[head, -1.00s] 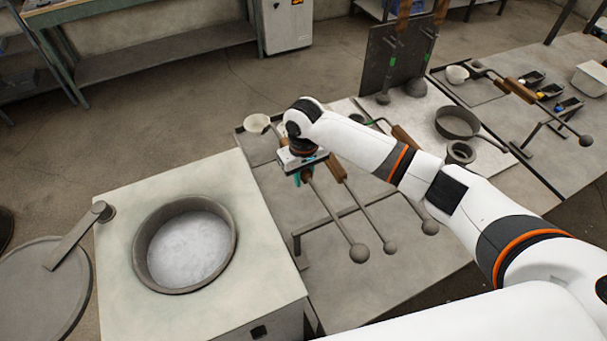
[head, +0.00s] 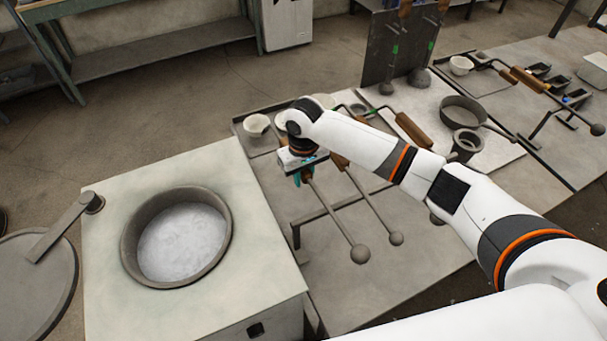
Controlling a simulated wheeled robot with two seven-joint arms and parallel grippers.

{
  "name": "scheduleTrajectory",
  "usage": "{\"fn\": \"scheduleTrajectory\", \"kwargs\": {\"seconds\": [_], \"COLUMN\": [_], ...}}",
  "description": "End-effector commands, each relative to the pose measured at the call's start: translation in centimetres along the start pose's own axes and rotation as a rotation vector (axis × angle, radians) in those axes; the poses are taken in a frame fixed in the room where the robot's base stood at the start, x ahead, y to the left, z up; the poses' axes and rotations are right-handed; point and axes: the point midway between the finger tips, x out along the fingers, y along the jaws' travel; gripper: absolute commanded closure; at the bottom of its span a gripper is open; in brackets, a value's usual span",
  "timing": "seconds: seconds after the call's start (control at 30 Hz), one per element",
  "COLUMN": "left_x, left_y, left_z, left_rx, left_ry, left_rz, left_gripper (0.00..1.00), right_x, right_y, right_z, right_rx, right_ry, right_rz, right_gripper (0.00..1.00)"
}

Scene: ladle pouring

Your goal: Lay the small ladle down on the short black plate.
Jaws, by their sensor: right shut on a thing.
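My right gripper (head: 303,177) is shut on the brown handle of a ladle. The ladle's small pale cup (head: 256,125) shows to the left of the wrist, and its thin rod slopes down to a ball end (head: 360,254). A short dark plate (head: 262,148) lies at the table's back left corner, under the cup in this view. I cannot tell whether the cup touches it. The wrist hides part of the ladle. My left gripper is not in view.
A second ladle's rod and ball (head: 396,238) lie close on the right, above a low bar rack (head: 297,235). A pot (head: 178,238) sits in the pale block at left. A pan (head: 463,110) and an upright dark panel (head: 385,55) stand behind my arm.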

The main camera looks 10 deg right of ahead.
Motion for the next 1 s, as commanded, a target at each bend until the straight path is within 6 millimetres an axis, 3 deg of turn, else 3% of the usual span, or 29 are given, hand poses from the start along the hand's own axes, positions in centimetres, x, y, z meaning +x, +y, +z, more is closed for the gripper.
{"fn": "scheduleTrajectory", "kwargs": {"seconds": [0.77,0.8,0.93,1.0], "left_x": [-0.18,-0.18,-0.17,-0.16], "left_y": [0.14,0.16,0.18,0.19], "left_z": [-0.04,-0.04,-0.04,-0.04], "left_rx": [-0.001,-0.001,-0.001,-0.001], "left_ry": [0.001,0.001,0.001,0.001], "left_rz": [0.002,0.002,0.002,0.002], "left_gripper": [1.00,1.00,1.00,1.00], "right_x": [0.28,0.30,0.36,0.40], "right_y": [0.04,0.03,0.03,0.02], "right_z": [0.15,0.16,0.12,0.09], "right_rx": [0.000,0.000,0.000,0.000], "right_ry": [-0.005,-0.005,-0.004,-0.003], "right_rz": [0.002,0.002,0.001,0.001], "right_gripper": [1.00,0.75,0.54,0.51]}}
